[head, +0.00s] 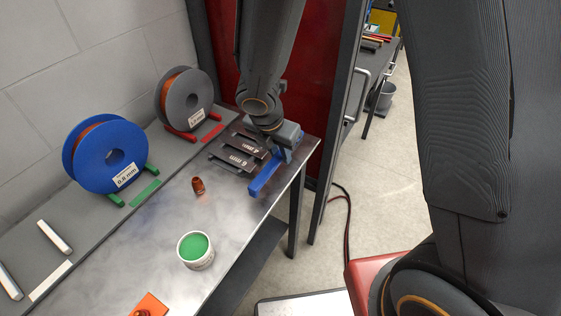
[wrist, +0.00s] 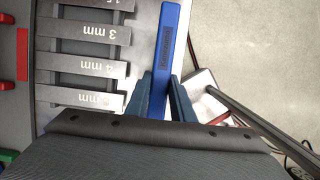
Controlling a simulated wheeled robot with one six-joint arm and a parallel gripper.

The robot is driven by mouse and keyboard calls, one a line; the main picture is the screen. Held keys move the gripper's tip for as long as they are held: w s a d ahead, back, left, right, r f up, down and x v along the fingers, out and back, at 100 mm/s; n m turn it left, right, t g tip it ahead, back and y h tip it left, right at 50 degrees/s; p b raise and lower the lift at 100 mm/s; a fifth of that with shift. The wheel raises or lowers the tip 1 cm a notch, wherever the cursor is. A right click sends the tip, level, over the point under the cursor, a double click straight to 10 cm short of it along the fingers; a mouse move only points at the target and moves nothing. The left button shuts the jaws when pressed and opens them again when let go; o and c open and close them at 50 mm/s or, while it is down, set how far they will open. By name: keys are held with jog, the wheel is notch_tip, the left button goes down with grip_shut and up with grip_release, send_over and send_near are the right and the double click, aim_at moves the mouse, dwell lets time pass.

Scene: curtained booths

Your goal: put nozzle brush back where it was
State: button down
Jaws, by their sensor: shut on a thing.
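The nozzle brush (head: 264,176) shows as a long, straight blue handle with small dark lettering; I see no bristles. It lies along the table's right edge in the head view, beside the metal gauge strips. In the wrist view the blue handle (wrist: 168,35) runs from the top edge down between my fingers. My gripper (head: 283,152) is shut on it; the grey-blue fingers also show in the wrist view (wrist: 166,85). Whether the handle touches the table cannot be told.
Labelled metal strips (head: 240,155) lie just left of the handle. On the metal table (head: 228,212) stand a small copper-coloured piece (head: 198,185) and a white tub with green contents (head: 195,249). Blue (head: 88,162) and grey (head: 172,97) spools stand behind. The table's middle is largely clear.

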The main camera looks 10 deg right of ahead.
aim_at(280, 171)
jog(key=shift+f+b, duration=0.3)
jog(key=shift+f, duration=1.3)
jog(key=shift+f, duration=0.1)
jog(key=shift+f, duration=0.1)
jog(key=c, duration=1.5)
grip_release()
jog(key=shift+c, duration=0.2)
jog(key=shift+r, duration=0.2)
